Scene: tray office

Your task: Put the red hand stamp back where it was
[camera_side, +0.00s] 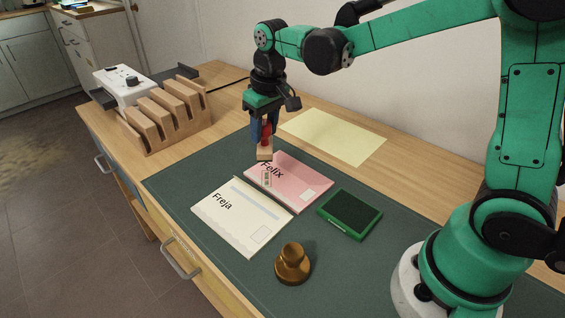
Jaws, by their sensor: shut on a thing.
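My gripper (265,128) is shut on the red hand stamp (266,140), which has a red handle and a light wooden base. The stamp is upright over the far left edge of the pink card (290,178) marked "Felix". I cannot tell whether its base touches the card or hangs just above it. A small printed mark shows on the pink card just below the stamp. The fingers hide part of the handle.
A white card (232,220) marked "Freja", a green ink pad (350,214) and a brown stamp (293,264) lie on the dark green mat (190,187). A yellow sheet (335,137) lies behind. A wooden rack (165,115) and white device (122,84) stand at left.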

